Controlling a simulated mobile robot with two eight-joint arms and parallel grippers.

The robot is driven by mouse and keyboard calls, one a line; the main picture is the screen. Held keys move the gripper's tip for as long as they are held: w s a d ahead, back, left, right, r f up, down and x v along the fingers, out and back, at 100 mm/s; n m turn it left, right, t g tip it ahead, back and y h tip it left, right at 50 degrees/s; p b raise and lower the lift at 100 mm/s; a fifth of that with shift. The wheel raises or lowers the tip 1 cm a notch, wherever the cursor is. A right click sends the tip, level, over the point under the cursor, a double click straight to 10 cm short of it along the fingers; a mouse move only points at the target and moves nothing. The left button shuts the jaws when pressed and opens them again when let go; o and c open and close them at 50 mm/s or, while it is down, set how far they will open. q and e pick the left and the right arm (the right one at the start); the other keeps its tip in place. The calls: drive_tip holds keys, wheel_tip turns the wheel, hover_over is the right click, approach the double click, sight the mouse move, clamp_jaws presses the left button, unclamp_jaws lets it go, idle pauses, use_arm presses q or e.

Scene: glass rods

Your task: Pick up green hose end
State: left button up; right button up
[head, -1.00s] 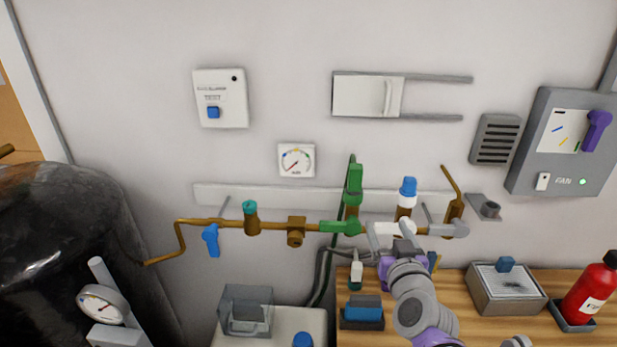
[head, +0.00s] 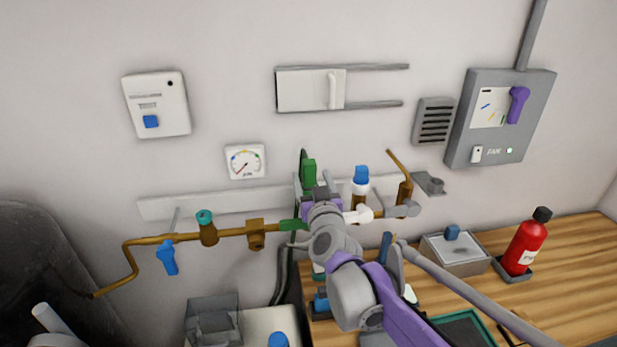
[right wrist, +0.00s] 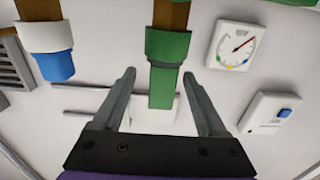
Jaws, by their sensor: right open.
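The green hose end (head: 309,172) stands upright at the wall pipe, with a dark green hose rising behind it. In the right wrist view the green hose end (right wrist: 164,82) has a wider green collar and a brown stem, and its green tip lies between the two fingers. My right gripper (right wrist: 159,76) is open around it, with gaps showing on both sides. In the head view my right gripper (head: 318,190) is just below the hose end and its wrist hides part of the pipe. My left gripper is not in view.
A brown pipe (head: 180,238) with a blue handle runs along the wall. A blue-capped fitting (head: 360,182) stands right of the hose end. A gauge (head: 245,161) is on the wall. A red bottle (head: 527,245) and a grey box (head: 455,255) are on the wooden bench.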

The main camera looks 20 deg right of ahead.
drive_tip(key=p+x, duration=0.1)
drive_tip(key=x, duration=0.4)
drive_tip(key=shift+w+a+r, duration=0.1)
drive_tip(key=shift+a+r, duration=0.1)
drive_tip(key=shift+s, duration=0.2)
drive_tip(key=shift+c, duration=0.3)
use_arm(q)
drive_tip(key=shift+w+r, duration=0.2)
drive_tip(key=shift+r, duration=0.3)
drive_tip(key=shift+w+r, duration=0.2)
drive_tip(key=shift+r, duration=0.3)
use_arm(e)
clamp_jaws()
